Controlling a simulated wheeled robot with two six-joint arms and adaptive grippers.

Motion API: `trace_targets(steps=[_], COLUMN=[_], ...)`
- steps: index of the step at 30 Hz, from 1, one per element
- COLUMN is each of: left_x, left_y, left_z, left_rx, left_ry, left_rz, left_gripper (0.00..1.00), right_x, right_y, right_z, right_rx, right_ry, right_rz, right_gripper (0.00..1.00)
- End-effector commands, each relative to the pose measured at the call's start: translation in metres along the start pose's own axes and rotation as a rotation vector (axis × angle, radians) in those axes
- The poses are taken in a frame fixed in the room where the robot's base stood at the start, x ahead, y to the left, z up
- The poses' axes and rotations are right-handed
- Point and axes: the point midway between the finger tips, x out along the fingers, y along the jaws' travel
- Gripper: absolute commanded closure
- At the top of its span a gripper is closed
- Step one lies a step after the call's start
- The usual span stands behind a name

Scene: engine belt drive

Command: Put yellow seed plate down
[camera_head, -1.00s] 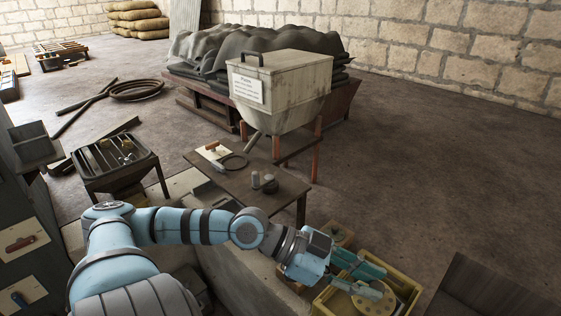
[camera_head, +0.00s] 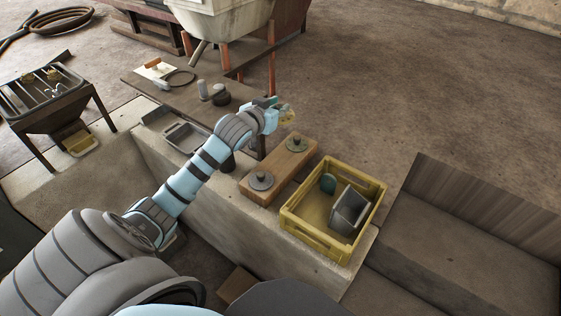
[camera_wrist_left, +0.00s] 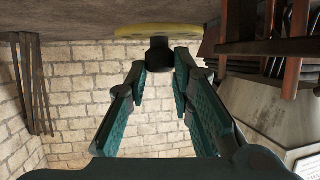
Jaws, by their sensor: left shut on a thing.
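The yellow seed plate (camera_head: 289,118) hangs off the end of my left gripper (camera_head: 278,112) in the head view, small and partly hidden by the fingers. In the left wrist view, the plate (camera_wrist_left: 160,30) shows edge-on as a yellow disc with a dark knob (camera_wrist_left: 159,50). My left gripper (camera_wrist_left: 161,62) is shut on that knob. The plate is held in the air, above and behind the wooden block (camera_head: 292,157). My right gripper is not in view.
A yellow crate (camera_head: 309,241) right of the block holds a green plate (camera_head: 328,183) and a grey bin (camera_head: 348,209). A low table (camera_head: 228,121) with small items stands behind my left arm. A grey tray (camera_head: 187,137) lies on the stone ledge.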

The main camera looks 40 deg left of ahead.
Motion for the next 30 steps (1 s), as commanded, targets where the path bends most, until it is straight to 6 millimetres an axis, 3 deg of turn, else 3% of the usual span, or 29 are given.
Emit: trace_targets(steps=[9, 12, 21, 30], left_x=[0.039, 0.048, 0.065, 0.066], left_y=[0.001, 0.002, 0.002, 0.002], left_z=[0.108, 0.132, 0.179, 0.181], left_rx=[-0.001, 0.001, 0.002, 0.004], left_ry=[-0.005, -0.002, -0.001, 0.001], left_rz=[-0.003, -0.003, -0.002, -0.002], left_gripper=[1.0, 1.0, 1.0, 1.0], right_x=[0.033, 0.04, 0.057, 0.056], right_y=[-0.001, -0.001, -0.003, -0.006], right_z=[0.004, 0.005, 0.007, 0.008], right_rx=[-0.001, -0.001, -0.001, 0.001], right_ry=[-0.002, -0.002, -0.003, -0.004], right_rz=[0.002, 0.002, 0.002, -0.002], right_gripper=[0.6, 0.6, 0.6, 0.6])
